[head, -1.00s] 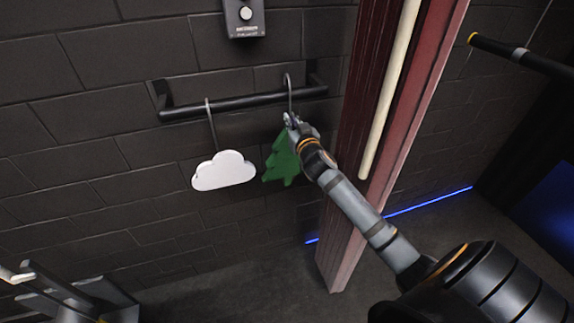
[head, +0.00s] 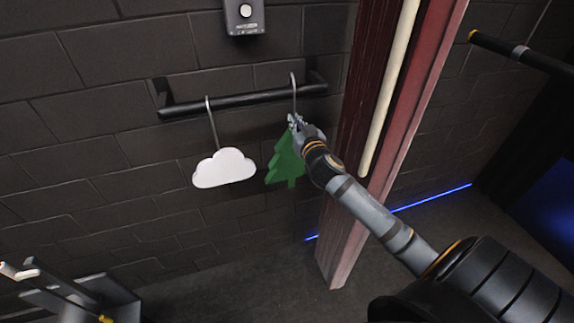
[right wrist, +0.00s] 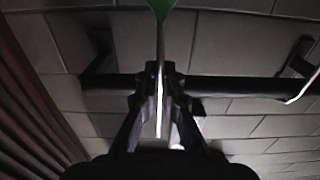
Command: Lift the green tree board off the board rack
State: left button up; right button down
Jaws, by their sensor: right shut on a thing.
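The green tree board (head: 286,164) hangs from a thin grey metal hook (head: 294,90) at the right end of the black board rack (head: 240,101). My right gripper (head: 294,122) is shut on the hook's stem, just above the tree's top and below the rack bar. In the right wrist view, the stem (right wrist: 160,88) runs between my fingers (right wrist: 160,105), and a green bit of the board (right wrist: 160,6) shows at the top edge. The hook's curved top is at the bar; I cannot tell whether it touches it.
A white cloud board (head: 224,168) hangs left of the tree on its own hook. A dark box with a round button (head: 244,14) is on the wall above. A red post (head: 362,150) with a pale rod stands close right. Grey equipment (head: 85,295) is at lower left.

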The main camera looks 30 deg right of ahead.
jog(key=p+v, duration=0.4)
jog(key=v, duration=0.6)
jog(key=shift+s+r, duration=0.2)
jog(key=shift+s, duration=0.05)
jog(key=shift+a+f, duration=0.1)
dwell(0.6)
